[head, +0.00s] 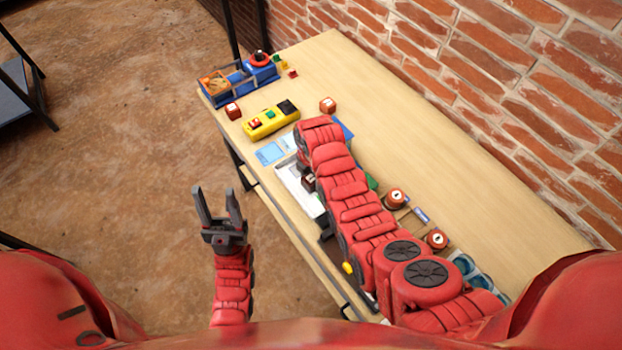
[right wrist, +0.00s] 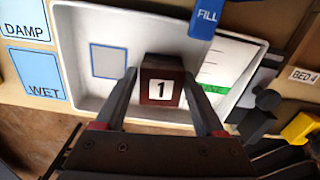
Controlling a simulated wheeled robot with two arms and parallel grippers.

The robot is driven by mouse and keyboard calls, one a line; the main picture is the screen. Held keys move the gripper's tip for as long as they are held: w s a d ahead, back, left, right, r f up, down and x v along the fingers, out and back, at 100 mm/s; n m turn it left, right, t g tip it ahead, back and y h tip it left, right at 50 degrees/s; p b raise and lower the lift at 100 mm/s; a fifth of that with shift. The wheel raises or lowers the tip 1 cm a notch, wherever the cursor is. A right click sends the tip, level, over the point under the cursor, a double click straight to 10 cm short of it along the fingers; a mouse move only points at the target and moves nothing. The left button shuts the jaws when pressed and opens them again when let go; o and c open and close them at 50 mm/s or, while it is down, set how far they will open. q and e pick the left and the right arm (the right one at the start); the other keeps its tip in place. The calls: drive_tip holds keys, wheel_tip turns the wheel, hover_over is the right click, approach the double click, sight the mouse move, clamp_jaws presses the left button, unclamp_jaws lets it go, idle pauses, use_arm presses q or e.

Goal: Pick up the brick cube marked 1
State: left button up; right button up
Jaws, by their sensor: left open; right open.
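The dark brick-red cube marked 1 (right wrist: 160,85) sits in a shallow white tray (right wrist: 78,50), its numbered face toward the right wrist camera. My right gripper (right wrist: 161,76) is open, with one finger on each side of the cube. The fingertips are close to its sides; I cannot tell whether they touch. In the head view my right arm reaches over the table and hides most of this spot, though part of the white tray (head: 296,184) shows. My left gripper (head: 220,212) is open and empty, pointing up over the floor left of the table.
Other red cubes (head: 232,111) (head: 327,105) stand farther up the table (head: 400,150). A yellow box (head: 272,119) and blue tray (head: 240,85) lie beyond the arm. Round red-brown pieces (head: 396,197) are at its right. A brick wall (head: 500,70) borders the table.

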drive_tip(key=shift+f, duration=0.15)
clamp_jaws()
idle(0.5)
